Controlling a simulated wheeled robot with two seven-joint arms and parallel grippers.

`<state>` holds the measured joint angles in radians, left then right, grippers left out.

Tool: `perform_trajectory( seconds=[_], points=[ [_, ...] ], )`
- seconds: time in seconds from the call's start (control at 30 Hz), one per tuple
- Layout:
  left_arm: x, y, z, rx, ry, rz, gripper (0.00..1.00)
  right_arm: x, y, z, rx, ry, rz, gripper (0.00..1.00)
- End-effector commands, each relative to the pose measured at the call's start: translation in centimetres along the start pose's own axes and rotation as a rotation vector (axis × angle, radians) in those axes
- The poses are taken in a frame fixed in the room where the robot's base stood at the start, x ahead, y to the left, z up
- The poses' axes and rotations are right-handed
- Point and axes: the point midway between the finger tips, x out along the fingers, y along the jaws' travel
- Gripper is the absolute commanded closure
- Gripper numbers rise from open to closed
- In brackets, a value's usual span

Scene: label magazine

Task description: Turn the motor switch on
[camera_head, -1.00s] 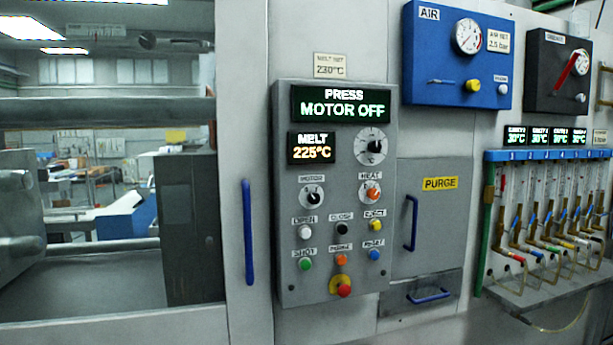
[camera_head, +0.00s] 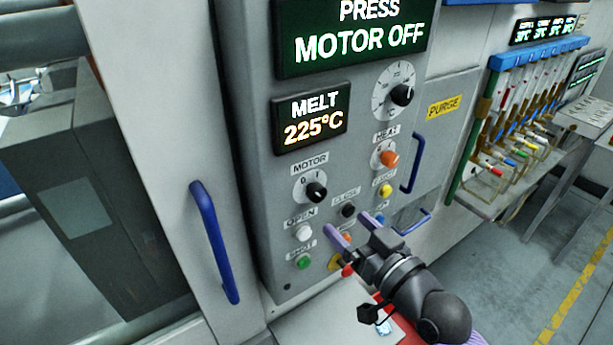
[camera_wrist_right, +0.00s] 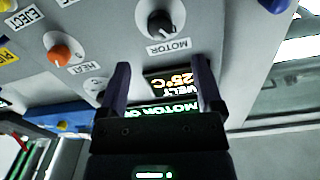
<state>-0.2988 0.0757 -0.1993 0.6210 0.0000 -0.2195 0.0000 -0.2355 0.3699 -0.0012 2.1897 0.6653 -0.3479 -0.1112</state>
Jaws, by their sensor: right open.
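The motor switch (camera_head: 317,192) is a black knob on a round white dial marked 0 and I, under the MOTOR label on the grey control panel (camera_head: 262,215). The display (camera_head: 352,38) above reads PRESS MOTOR OFF. My right gripper (camera_head: 351,225) is open and empty, its two fingers pointing toward the panel, below and right of the switch in the head view. In the right wrist view the gripper (camera_wrist_right: 162,72) shows both fingers apart, and the motor switch (camera_wrist_right: 160,24) lies beyond them, apart from the fingertips. The left gripper is not in view.
The orange heat knob (camera_head: 389,158) sits to the right of the switch. Several coloured buttons, including a white one (camera_head: 303,232) and a green one (camera_head: 303,262), lie below. A blue handle (camera_head: 214,242) stands to the left, another (camera_head: 413,163) to the right.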

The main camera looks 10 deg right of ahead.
Motion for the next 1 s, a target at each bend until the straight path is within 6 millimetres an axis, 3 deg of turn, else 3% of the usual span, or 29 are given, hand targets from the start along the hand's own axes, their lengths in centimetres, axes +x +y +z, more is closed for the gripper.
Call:
perform_trajectory(
  seconds=[0.3, 0.5, 0.7, 0.77, 1.0],
  points=[
    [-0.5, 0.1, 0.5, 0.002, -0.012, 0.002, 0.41, 7.2, 0.0, 0.0, 0.001, 0.001, 0.001, 0.16],
    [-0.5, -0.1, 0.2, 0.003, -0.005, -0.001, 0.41, 8.8, 0.0, 0.1, 0.0, -0.001, 0.0, 0.16],
    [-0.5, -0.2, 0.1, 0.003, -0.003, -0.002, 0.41, 8.9, 0.0, 0.1, 0.0, -0.001, 0.0, 0.16],
    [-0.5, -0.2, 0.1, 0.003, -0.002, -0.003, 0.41, 8.9, 0.0, 0.1, 0.0, -0.001, 0.0, 0.24],
    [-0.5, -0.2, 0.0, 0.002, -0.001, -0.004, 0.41, 8.8, 0.0, 0.1, 0.0, -0.002, 0.001, 0.75]
  ],
)
